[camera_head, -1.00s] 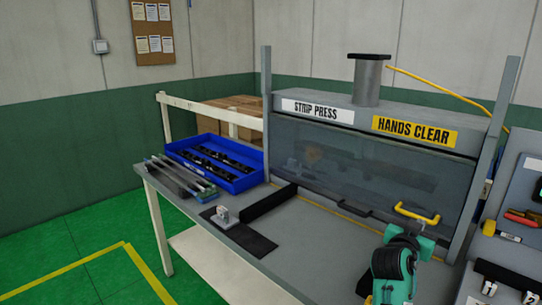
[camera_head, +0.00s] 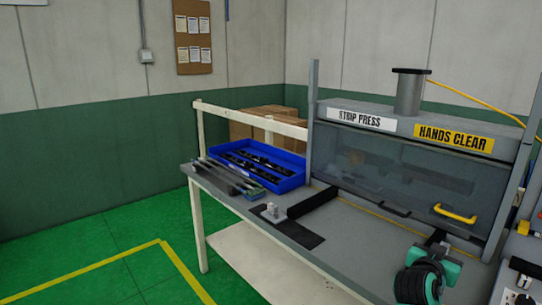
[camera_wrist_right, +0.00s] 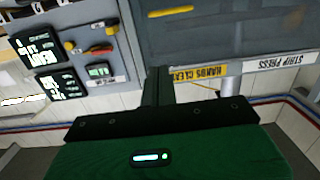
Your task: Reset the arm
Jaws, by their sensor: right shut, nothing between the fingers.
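My right gripper (camera_head: 437,238) is in front of the strip press at the lower right of the head view. It is shut and empty, below and a little left of the yellow handle (camera_head: 455,213), apart from it. In the right wrist view its dark fingers (camera_wrist_right: 156,85) show together with nothing between them. My left gripper is not in view. The press (camera_head: 400,165) has a grey see-through guard, which looks lowered.
A blue tray (camera_head: 291,184) with dark parts stands at the table's left. Metal strips (camera_head: 228,173) lie beside it. The table front is partly clear.

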